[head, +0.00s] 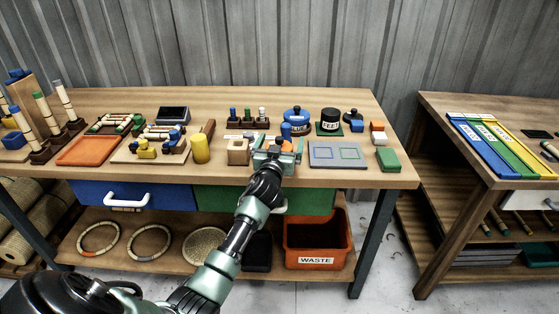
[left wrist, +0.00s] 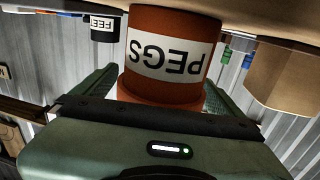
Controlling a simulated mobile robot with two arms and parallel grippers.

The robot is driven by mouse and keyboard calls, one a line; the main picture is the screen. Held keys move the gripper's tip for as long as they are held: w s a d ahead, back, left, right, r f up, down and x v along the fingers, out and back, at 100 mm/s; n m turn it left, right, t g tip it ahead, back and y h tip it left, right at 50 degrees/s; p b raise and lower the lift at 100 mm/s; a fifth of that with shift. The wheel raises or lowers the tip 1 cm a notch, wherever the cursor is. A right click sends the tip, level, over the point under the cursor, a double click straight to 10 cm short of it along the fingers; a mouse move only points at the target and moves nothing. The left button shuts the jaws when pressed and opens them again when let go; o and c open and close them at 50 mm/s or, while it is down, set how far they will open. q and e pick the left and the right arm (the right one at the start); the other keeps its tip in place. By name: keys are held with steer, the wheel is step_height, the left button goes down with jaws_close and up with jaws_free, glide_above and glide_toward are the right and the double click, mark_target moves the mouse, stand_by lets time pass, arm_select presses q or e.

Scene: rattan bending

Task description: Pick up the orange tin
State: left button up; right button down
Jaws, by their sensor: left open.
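The orange tin (left wrist: 172,85) fills the middle of the left wrist view, upside down there, with a white label reading PEGS. My left gripper (left wrist: 160,98) is open, with one finger on each side of the tin. I cannot tell whether the fingers touch it. In the head view my left gripper (head: 278,152) is over the middle of the workbench (head: 345,180) and hides most of the tin. My right gripper is not in view.
A wooden block (head: 238,151) stands just left of the gripper. A grey board (head: 338,154) lies to its right. A yellow cylinder (head: 200,149) stands further left.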

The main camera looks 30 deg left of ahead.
arm_select(q)
steer(key=shift+c, duration=0.3)
steer(key=c, duration=2.1)
steer(key=shift+r, duration=0.1)
